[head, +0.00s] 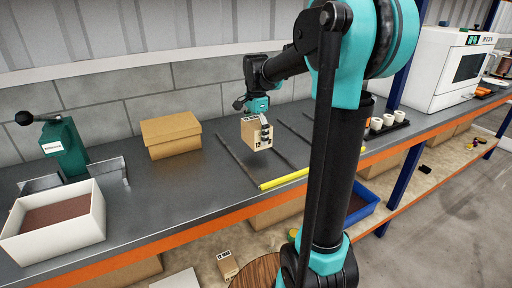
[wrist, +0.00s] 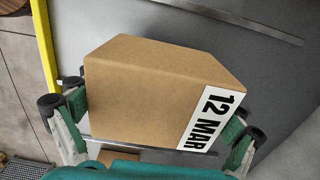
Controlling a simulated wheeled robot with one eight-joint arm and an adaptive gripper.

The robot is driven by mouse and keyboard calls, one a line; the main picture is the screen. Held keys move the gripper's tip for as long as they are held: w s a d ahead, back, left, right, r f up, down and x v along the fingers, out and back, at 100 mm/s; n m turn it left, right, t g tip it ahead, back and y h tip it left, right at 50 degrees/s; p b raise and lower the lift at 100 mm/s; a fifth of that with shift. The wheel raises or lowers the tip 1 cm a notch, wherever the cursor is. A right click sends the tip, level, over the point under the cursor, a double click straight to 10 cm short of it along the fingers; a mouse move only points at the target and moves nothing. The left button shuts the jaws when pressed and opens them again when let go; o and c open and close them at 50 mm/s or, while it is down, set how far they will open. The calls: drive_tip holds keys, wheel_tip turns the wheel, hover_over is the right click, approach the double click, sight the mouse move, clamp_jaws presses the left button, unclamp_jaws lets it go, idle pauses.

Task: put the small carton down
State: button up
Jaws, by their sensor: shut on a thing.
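The small carton (head: 256,134) is a brown cardboard box with a white label. My gripper (head: 262,118) is shut on it and holds it over the grey workbench (head: 210,194), between dark strips on the bench top. In the wrist view the carton (wrist: 150,90) fills the middle, with a finger on either side and the label "12 MAR" at its right. Its underside is hidden, and a shadow shows below it in the head view, so it seems a little above the bench.
A larger brown box (head: 171,137) stands left of the carton. A white bin (head: 58,224) and a green hand-lever device (head: 64,150) are further left. A yellow bar (head: 284,179) lies near the front edge. White cups (head: 376,124) and a white machine (head: 449,68) stand right. Bench space left of the strips is clear.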

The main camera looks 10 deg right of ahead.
sight(256, 122)
drive_tip(key=shift+f, duration=2.65)
drive_tip(key=shift+f, duration=0.15)
drive_tip(key=o, duration=1.2)
wheel_tip(256, 122, up, 12)
drive_tip(key=shift+r, duration=0.2)
